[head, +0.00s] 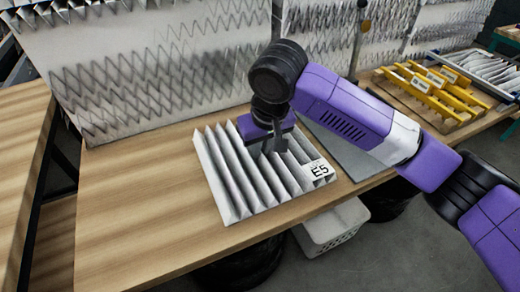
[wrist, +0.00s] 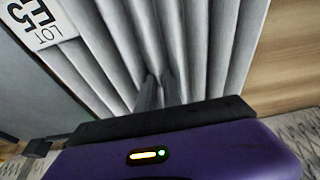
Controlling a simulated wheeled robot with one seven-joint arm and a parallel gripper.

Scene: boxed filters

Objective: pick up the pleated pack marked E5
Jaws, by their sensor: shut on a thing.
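The pleated pack marked E5 (head: 242,178) is a pale grey, zigzag-folded block on the wooden table, with a white E5 label (head: 318,170) at its right corner. In the wrist view the pack's folds (wrist: 205,45) fill the middle, and the label (wrist: 40,22) shows at the upper left. My gripper (head: 275,145) reaches down onto the pack's far side. In the wrist view its two dark fingers (wrist: 160,92) are close together and shut on a fold of the pack. The fingertips are partly hidden between the folds. I cannot tell whether the pack is clear of the table.
A large pleated sheet panel (head: 150,70) stands along the back of the table (head: 130,215). A grey flat sheet (head: 345,140) lies right of the pack. A white basket (head: 335,225) is below the front edge. The table's left part is bare.

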